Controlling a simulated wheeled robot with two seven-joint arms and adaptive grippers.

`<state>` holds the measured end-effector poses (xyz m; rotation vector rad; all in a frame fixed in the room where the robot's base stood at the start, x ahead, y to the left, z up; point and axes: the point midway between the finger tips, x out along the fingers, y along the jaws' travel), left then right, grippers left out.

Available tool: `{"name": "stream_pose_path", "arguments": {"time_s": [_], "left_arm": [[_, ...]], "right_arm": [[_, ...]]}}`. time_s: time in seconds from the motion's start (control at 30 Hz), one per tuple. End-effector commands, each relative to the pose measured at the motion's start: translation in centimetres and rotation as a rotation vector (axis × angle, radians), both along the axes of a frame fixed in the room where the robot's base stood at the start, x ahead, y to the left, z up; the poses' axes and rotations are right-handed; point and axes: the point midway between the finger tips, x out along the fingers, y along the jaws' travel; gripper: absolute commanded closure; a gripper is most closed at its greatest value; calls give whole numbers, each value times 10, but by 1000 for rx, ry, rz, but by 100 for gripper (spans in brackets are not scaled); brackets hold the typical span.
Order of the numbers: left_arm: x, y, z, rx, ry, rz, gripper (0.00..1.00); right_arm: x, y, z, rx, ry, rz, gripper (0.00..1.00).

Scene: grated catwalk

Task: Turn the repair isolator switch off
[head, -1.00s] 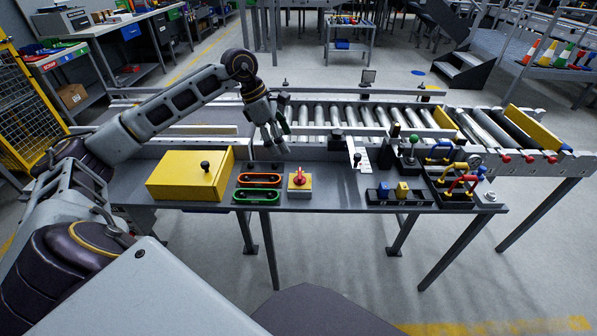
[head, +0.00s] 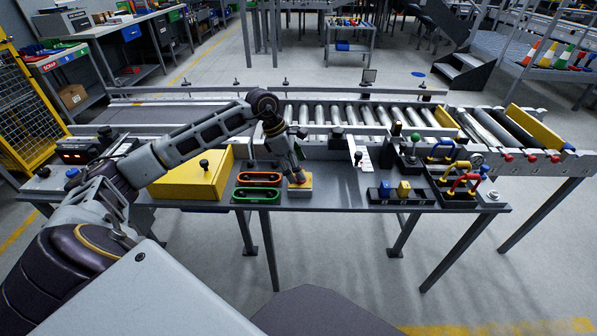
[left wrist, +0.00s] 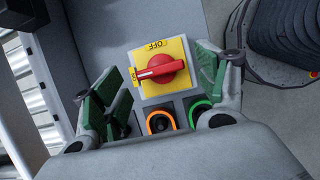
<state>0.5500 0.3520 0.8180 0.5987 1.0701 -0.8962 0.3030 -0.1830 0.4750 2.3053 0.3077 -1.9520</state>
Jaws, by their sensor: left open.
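The isolator switch is a yellow square plate with a red rotary handle. In the head view its box (head: 300,191) stands on the bench, with the handle mostly hidden by my left gripper (head: 298,179). In the left wrist view the red handle (left wrist: 160,68) lies across the yellow plate (left wrist: 172,88). Its narrow end points left toward a small side label, and the OFF label (left wrist: 154,45) is above it. My left gripper (left wrist: 158,86) is open, its green-padded fingers on either side of the switch. I cannot tell whether they touch it. My right gripper is not in view.
An orange-rimmed slot (head: 259,179) and a green-rimmed slot (head: 256,196) lie just left of the switch. A yellow box (head: 188,182) with a black knob is farther left. A roller conveyor (head: 350,116) runs behind.

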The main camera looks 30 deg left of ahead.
Motion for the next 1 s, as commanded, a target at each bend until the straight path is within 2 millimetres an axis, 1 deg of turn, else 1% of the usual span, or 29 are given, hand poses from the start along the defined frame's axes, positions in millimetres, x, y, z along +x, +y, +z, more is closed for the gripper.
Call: {"name": "stream_pose_path", "arguments": {"time_s": [0.03, 0.2, 0.57, 0.67, 0.93, 1.0], "left_arm": [[1, -2, -5, -2, 1, -1, 27], [4, -5, -15, -1, 0, 1, 27], [4, -6, -18, 0, -1, 0, 27], [4, -6, -18, 0, -1, 0, 37], [4, -6, -18, 0, -1, 0, 72], [4, -6, -18, 0, -1, 0, 72]], "right_arm": [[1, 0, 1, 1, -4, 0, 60], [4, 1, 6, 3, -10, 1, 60], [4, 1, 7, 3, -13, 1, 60], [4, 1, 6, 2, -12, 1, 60], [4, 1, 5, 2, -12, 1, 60], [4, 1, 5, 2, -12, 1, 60]]}}
